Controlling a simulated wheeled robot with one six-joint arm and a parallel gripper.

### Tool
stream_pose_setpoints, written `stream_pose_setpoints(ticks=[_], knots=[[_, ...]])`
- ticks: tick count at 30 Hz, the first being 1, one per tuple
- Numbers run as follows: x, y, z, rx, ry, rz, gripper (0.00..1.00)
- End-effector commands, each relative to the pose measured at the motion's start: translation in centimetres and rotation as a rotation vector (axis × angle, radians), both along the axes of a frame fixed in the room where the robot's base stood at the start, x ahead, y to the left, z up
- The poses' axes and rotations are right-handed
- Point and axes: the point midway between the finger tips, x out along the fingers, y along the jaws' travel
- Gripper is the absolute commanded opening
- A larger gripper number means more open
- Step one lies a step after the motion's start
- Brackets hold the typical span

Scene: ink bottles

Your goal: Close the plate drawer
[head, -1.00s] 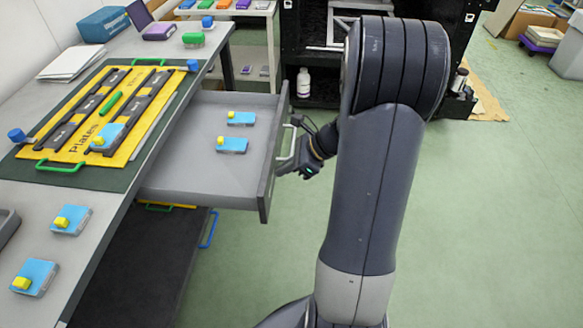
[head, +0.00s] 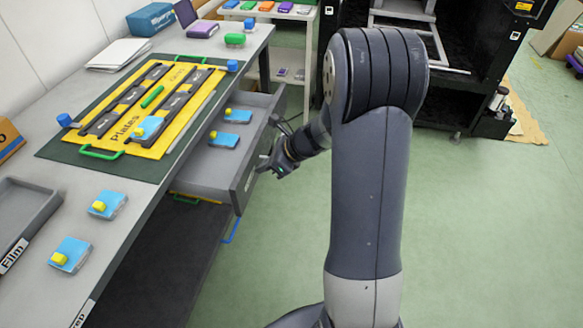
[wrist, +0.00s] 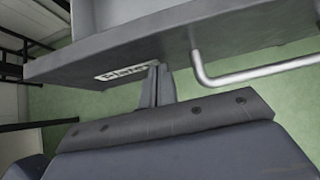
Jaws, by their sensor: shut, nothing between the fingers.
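The grey plate drawer (head: 208,170) is partly open under the workbench in the head view. Two light-blue blocks with yellow knobs, one nearer (head: 222,140) and one farther (head: 238,116), lie inside it. My gripper (head: 264,164) is shut and empty at the drawer's outer front panel. In the wrist view my closed fingers (wrist: 158,76) point at the front panel (wrist: 165,50), close to its label (wrist: 122,70); whether they touch cannot be told. The metal bar handle (wrist: 255,73) is to the right of the fingers there, not between them.
The workbench top holds a yellow plates board (head: 187,88) on a dark green mat (head: 85,151), loose blue blocks (head: 108,204) and a grey tray (head: 28,222). A dark shelf (head: 150,265) is below. Green floor (head: 275,235) is clear in front of the drawer.

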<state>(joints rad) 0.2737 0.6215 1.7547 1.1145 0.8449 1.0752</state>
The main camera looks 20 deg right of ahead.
Motion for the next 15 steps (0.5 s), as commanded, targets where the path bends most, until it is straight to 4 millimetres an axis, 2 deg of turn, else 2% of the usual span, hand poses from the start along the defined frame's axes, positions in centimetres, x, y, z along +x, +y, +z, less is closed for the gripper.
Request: stream_pose_setpoints(ticks=[1,6,15], knots=[[0.8,1.5,0.1,0.0,0.001,0.008,0.0],[3.4,5.3,0.2,0.0,0.0,0.007,0.0],[7.1,10.7,0.2,0.0,0.0,0.003,0.0]])
